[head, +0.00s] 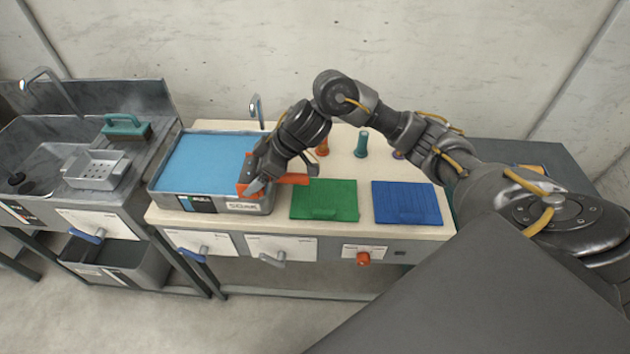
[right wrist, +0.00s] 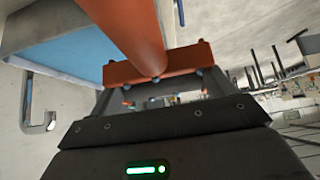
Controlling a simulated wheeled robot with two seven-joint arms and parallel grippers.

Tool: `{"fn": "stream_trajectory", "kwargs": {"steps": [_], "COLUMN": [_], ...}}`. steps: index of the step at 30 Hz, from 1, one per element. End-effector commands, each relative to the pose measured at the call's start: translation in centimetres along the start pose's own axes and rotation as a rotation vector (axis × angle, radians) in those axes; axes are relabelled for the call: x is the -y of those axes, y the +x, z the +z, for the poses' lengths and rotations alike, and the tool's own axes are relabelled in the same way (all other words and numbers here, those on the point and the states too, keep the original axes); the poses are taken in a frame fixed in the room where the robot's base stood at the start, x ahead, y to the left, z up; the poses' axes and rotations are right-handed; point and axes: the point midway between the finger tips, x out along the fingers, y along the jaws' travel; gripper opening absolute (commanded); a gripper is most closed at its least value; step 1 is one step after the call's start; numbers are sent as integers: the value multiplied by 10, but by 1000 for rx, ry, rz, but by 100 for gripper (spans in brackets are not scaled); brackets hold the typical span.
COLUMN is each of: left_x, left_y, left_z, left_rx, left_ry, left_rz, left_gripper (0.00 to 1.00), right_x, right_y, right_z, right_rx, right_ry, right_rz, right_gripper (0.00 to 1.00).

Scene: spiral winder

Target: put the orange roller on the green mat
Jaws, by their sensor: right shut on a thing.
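The orange roller (head: 293,179) is held at the right front corner of the grey tray with blue inside. My right gripper (head: 258,180) is shut on it, and its fingers hide part of it. In the right wrist view the orange roller (right wrist: 128,32) shows as a long bar meeting a crosspiece between the fingers (right wrist: 155,88). The green mat (head: 324,195) lies flat on the bench just right of the gripper, with nothing on it. The roller's right end is near the mat's left back corner; I cannot tell its height above the bench. My left gripper is not in view.
The grey tray (head: 168,201) with a blue surface stands at the left of the bench. A blue mat (head: 405,200) lies right of the green one. A teal spool (head: 361,145) and an orange one (head: 322,148) stand behind. A sink (head: 60,150) is at far left.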

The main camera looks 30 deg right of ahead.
Motion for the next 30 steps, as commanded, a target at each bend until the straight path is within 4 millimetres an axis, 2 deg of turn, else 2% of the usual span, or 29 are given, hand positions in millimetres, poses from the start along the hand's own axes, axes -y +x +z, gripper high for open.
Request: {"fn": "stream_trajectory", "kwargs": {"steps": [3,7,10,15,19,26,30], "left_x": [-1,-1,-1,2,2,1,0], "left_y": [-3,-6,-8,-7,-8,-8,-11], "left_z": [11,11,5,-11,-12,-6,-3], "left_rx": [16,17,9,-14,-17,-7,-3], "left_ry": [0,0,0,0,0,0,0], "left_rz": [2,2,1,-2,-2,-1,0], "left_gripper": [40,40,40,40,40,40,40], "right_x": [-15,-34,-48,-60,-65,-68,-72], "right_y": [-8,-16,-21,-9,-4,-2,3], "right_z": [27,59,82,117,131,136,151], "right_rx": [6,6,5,3,1,-2,2], "right_ry": [11,12,10,8,4,1,5], "right_rz": [7,8,7,2,3,2,2], "right_gripper": [48,48,48,48,48,48,48]}}
